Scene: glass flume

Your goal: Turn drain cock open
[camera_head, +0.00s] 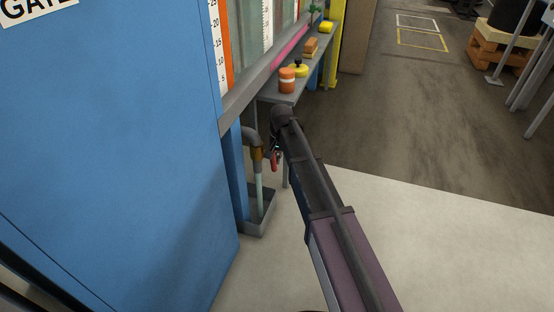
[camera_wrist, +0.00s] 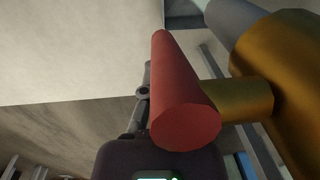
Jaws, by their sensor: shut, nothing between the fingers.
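The brass drain cock (camera_head: 257,154) sits at the end of a grey elbow pipe (camera_head: 250,134), low beside the blue panel. Its red lever (camera_head: 275,160) hangs roughly downward on the right side. A pale column (camera_head: 259,190), looking like water, runs from the outlet down to a grey tray (camera_head: 256,226). In the wrist view the red lever (camera_wrist: 182,95) fills the middle, joined by a brass stem to the cock body (camera_wrist: 295,75). My gripper (camera_wrist: 143,100) is shut beside the lever, which partly hides its fingers. I cannot tell whether they touch.
A grey shelf (camera_head: 285,98) above and behind holds an orange jar (camera_head: 287,80), a yellow item (camera_head: 301,70) and other small things. The blue panel (camera_head: 110,150) closes off the left.

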